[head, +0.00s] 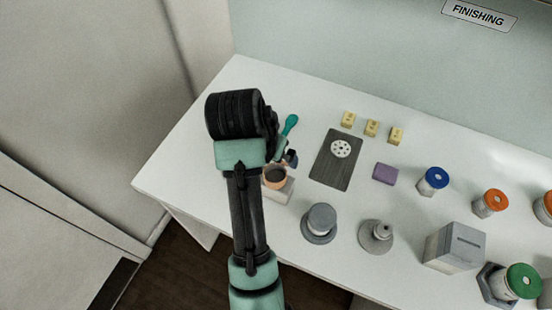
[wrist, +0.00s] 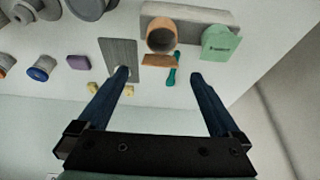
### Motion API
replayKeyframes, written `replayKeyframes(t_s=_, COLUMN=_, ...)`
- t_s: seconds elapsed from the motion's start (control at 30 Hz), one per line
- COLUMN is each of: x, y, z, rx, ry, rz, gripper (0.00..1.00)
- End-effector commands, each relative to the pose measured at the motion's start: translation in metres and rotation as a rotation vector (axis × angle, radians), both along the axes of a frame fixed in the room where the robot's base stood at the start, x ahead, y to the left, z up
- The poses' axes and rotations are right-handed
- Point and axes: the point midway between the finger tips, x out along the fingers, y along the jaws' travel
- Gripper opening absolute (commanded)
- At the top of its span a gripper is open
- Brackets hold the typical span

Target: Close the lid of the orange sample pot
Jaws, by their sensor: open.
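The orange sample pot (head: 274,178) stands on a pale block (head: 279,193), partly behind my arm in the head view. Its dark opening is uncovered. In the wrist view the pot (wrist: 161,33) shows its round mouth, and an orange flap, the lid (wrist: 160,60), sits at its rim, swung open. My gripper (wrist: 160,75) is open and empty. In the wrist view its two blue fingers spread wide, pointing toward the pot, with the lid between the fingertip lines. I cannot tell whether they touch anything. In the head view my arm hides most of the gripper.
A dark board (head: 336,160) with a white disc, a purple block (head: 385,173), yellow blocks (head: 371,128) and grey weights (head: 319,222) stand to the right.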

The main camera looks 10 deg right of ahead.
Motion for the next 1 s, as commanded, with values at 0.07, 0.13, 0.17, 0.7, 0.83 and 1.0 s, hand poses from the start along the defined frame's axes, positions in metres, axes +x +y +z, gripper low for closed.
replayKeyframes(t_s=0.07, x=0.004, y=-0.003, z=-0.014, rx=0.001, ry=0.005, rz=0.0, gripper=1.0)
replayKeyframes(t_s=0.13, x=0.009, y=-0.006, z=-0.026, rx=0.001, ry=0.004, rz=0.001, gripper=1.0)
replayKeyframes(t_s=0.17, x=0.01, y=-0.007, z=-0.03, rx=0.001, ry=0.004, rz=0.001, gripper=1.0)
replayKeyframes(t_s=0.7, x=0.02, y=-0.012, z=-0.055, rx=0.001, ry=-0.002, rz=0.001, gripper=1.0)
replayKeyframes(t_s=0.83, x=0.02, y=-0.012, z=-0.055, rx=0.001, ry=-0.002, rz=0.001, gripper=0.82)
replayKeyframes(t_s=1.0, x=0.02, y=-0.012, z=-0.055, rx=0.001, ry=-0.002, rz=0.001, gripper=0.51)
